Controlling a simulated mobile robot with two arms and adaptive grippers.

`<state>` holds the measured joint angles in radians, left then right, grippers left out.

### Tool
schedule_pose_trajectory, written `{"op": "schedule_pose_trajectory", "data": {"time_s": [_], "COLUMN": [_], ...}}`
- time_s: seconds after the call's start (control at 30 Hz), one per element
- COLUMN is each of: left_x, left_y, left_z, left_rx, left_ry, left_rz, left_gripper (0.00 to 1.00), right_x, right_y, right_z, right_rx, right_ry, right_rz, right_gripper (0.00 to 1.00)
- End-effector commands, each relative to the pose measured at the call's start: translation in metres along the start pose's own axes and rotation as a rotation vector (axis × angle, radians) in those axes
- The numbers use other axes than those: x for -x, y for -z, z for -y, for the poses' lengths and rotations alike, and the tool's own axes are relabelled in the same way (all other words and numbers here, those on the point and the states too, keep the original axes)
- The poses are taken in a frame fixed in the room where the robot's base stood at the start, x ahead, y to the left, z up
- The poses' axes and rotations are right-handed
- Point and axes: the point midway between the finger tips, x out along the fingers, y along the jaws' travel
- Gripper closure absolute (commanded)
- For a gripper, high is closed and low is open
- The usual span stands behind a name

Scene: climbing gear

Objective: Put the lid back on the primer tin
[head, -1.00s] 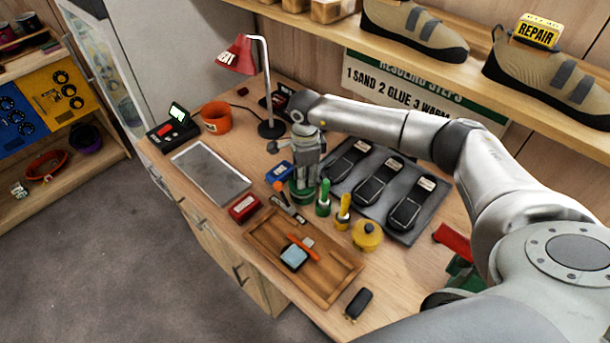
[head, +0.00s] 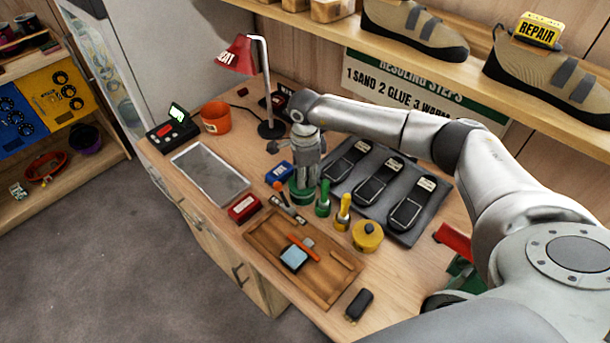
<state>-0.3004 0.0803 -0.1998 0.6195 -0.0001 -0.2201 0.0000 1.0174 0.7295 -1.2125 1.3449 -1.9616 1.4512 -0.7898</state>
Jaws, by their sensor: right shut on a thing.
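A short round green tin (head: 301,194), which I take for the primer tin, stands on the bench behind the wooden tray. My right gripper (head: 305,179) points straight down at its top. Its fingers are shut on the lid, which is mostly hidden between the fingers and the tin. I cannot tell whether the lid sits fully flat on the rim. My left gripper is not in view.
A green bottle (head: 323,198), a yellow bottle (head: 343,212) and a yellow lidded pot (head: 367,236) stand close to the right. A blue box (head: 279,171) is just left. Black soles lie on a grey mat (head: 430,226) behind. A red lamp (head: 237,55) stands further back.

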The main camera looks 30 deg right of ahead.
Motion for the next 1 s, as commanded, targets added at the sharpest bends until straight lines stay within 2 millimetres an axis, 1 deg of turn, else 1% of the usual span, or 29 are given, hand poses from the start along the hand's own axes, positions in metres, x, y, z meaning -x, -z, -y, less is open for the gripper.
{"op": "schedule_pose_trajectory", "data": {"time_s": [0.53, 1.0], "left_x": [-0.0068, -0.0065], "left_y": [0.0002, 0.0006], "left_z": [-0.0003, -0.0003], "left_rx": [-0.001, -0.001], "left_ry": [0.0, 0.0], "left_rz": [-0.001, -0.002], "left_gripper": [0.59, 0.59], "right_x": [-0.0033, -0.0028], "right_y": [0.0001, 0.0], "right_z": [0.0002, 0.0003], "right_rx": [0.0, 0.0], "right_ry": [0.0, 0.001], "right_rz": [0.0, 0.0], "right_gripper": [1.0, 1.0]}}
